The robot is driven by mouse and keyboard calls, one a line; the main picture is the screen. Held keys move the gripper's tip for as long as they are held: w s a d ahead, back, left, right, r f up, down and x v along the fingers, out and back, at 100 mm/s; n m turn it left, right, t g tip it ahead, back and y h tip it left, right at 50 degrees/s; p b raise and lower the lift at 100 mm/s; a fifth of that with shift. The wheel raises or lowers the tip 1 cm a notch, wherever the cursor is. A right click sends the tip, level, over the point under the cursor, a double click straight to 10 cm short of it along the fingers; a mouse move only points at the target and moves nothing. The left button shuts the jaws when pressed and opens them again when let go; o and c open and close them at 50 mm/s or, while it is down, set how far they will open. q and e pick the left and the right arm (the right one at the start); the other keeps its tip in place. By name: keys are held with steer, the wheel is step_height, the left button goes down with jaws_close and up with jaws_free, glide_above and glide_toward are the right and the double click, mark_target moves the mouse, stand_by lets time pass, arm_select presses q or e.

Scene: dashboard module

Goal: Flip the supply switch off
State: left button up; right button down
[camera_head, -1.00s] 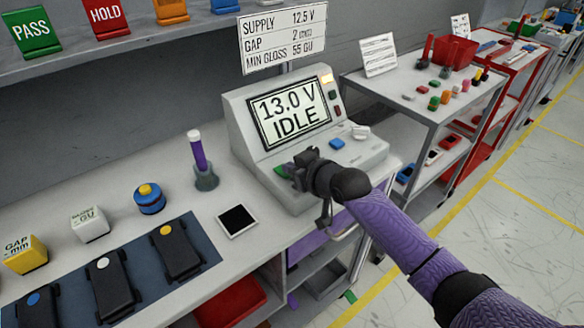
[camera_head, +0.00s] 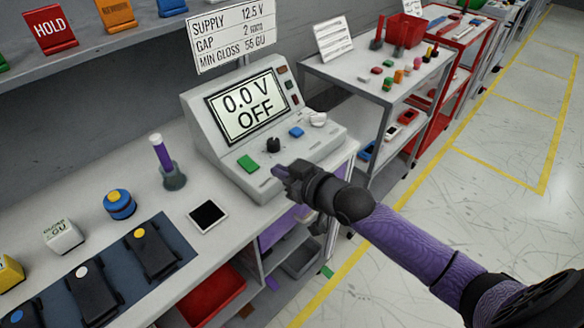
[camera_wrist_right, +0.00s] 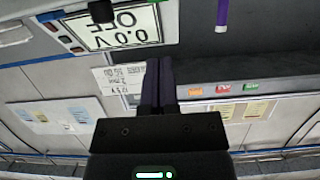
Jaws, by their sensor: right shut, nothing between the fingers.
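The grey supply console (camera_head: 228,170) stands on the bench. Its screen (camera_head: 248,106) reads "0.0 V OFF", and shows upside down in the right wrist view (camera_wrist_right: 115,25). On its sloped front are a green rocker (camera_head: 248,164), which looks like the supply switch, a black knob (camera_head: 273,145), a blue button (camera_head: 296,131) and a white control (camera_head: 318,118). My right gripper (camera_head: 279,171) is shut and empty, at the console's front edge, right of the green rocker and apart from it. Its closed fingers show in the right wrist view (camera_wrist_right: 158,88). My left gripper is out of view.
A sign (camera_head: 232,32) lists supply 12.5 V above the console. A grey cart (camera_head: 345,75) with small parts stands to the right.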

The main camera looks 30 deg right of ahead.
steer(key=v, duration=0.2)
steer(key=shift+s+d+f, duration=0.1)
steer(key=shift+s+f, duration=0.05)
steer(key=shift+s, duration=0.2)
steer(key=s+d+f+m+g+h, duration=0.1)
steer(key=s+f+g+h, duration=0.1)
steer(key=s+f, duration=0.5)
steer(key=s+d+f+m+g+h, duration=0.1)
steer(key=s+d+f+g, duration=0.15)
steer(key=f, duration=0.85)
steer(key=s+d+f+g+h, duration=0.1)
steer(key=s+f+g+h, duration=0.1)
steer(key=s+f, duration=0.5)
steer(key=s+a+f+g, duration=0.2)
steer(key=s+f, duration=0.4)
steer(key=s, duration=0.5)
steer(key=s+a+f+g, duration=0.3)
steer(key=s+f+g, duration=0.2)
steer(key=s, duration=0.6)
steer(key=shift+s+a+f+n, duration=0.2)
steer(key=shift+s+f+n, duration=0.15)
steer(key=shift+f, duration=0.1)
